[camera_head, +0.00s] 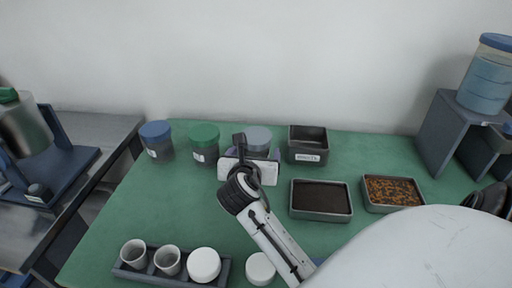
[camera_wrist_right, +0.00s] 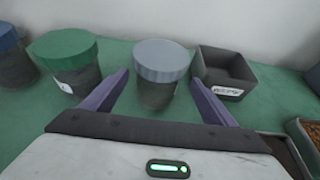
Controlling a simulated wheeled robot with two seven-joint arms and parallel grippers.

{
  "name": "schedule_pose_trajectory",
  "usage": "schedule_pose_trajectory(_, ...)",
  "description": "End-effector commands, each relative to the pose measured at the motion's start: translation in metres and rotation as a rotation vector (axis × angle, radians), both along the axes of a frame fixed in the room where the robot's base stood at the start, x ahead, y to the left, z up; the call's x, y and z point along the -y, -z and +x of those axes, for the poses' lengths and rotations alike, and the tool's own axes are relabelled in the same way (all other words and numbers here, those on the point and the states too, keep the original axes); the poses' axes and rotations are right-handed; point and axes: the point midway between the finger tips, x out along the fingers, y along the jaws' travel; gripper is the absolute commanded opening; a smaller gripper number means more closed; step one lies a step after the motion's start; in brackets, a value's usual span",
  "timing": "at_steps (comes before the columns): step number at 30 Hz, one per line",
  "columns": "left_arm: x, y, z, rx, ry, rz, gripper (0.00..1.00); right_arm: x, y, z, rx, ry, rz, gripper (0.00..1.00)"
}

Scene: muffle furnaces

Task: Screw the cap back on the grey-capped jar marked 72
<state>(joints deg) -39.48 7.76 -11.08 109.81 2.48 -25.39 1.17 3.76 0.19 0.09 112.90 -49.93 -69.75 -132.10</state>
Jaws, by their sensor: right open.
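The grey-capped jar (camera_wrist_right: 160,75) stands upright on the green table, with its grey cap (camera_wrist_right: 162,55) seated on top. In the head view the grey cap (camera_head: 257,136) shows behind my right gripper, which hides most of the jar's body. I cannot read a 72 on it. My right gripper (camera_wrist_right: 158,90) is open, with its two purple fingers on either side of the jar's lower body. Whether the fingers touch the jar cannot be told; gaps show beside it. In the head view the right gripper (camera_head: 250,158) faces the back of the table. My left gripper is not in view.
A green-capped jar (camera_head: 204,143) and a blue-capped jar (camera_head: 157,140) stand to the left. A dark labelled bin (camera_head: 308,158) stands close on the right. Two trays, one dark (camera_head: 320,214) and one with brown granules (camera_head: 364,206), lie nearer. A rack (camera_head: 224,272) with cups is at front left.

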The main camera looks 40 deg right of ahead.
Motion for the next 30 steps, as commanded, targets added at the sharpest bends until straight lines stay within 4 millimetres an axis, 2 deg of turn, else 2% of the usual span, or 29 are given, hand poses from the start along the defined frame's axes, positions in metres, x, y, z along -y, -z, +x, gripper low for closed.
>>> schedule_pose_trajectory(10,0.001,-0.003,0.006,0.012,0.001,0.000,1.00,0.002,0.001,0.002,0.000,0.000,0.000,0.80)
schedule_pose_trajectory(21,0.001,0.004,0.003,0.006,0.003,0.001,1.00,0.034,0.020,0.031,-0.001,0.000,0.001,0.80)
schedule_pose_trajectory(30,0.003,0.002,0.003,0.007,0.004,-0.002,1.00,0.037,0.021,0.033,0.000,-0.001,0.001,0.80)
